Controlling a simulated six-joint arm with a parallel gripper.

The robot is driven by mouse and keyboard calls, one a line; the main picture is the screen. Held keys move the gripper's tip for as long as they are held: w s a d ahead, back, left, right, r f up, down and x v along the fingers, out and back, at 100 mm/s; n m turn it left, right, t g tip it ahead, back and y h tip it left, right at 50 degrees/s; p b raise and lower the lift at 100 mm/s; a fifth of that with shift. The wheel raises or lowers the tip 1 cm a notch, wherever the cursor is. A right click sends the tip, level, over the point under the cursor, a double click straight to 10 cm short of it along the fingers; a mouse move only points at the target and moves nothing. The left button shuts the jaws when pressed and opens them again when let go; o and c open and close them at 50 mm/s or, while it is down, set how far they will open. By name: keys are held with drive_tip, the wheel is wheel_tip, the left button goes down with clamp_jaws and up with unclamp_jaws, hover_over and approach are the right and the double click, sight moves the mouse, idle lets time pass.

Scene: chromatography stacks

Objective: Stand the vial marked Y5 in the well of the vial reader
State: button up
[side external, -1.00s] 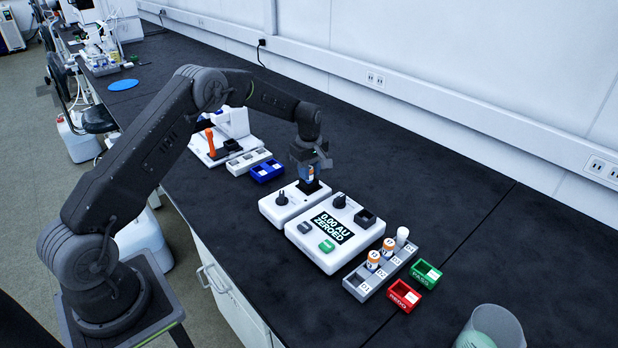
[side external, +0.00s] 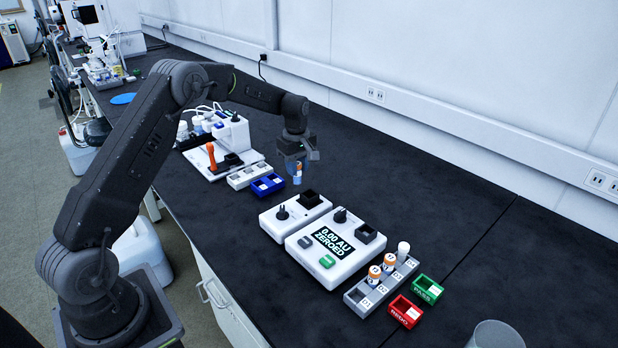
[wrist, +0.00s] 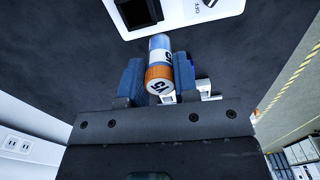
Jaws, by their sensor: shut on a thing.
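My gripper (side external: 298,165) is shut on an orange-capped vial (side external: 297,178) with a blue and white body. The vial reader (side external: 305,253) is the larger white box, with a display saying 0.00 AU ZEROED. Its dark square well (side external: 366,233) is at its back right and looks empty.
The small white unit (side external: 272,225) has a knob and a black square well (side external: 309,199). Right of the reader, a grey rack (side external: 355,297) holds two orange-capped vials and a white-capped one. Red (side external: 405,312) and green (side external: 428,289) trays stand beyond; a blue tray (side external: 268,186) lies left.

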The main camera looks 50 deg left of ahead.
drive_tip(key=s+a+r, duration=0.5)
drive_tip(key=shift+w+d+f+m, duration=0.75)
drive_tip(key=shift+w+d+f, duration=0.7)
drive_tip(key=shift+d, duration=3.25)
drive_tip(key=shift+w+d+f+m, duration=0.8)
drive_tip(key=shift+w+d+f, duration=0.6)
drive_tip(key=shift+d, duration=3.3)
drive_tip(key=shift+w+d+f+m, duration=0.75)
drive_tip(key=shift+w+d+f, duration=0.7)
drive_tip(key=shift+d, duration=3.25)
drive_tip(key=shift+w+f, duration=0.1)
drive_tip(key=shift+f, duration=1.2)
drive_tip(key=o, duration=1.1)
drive_tip(key=shift+c, duration=0.2)
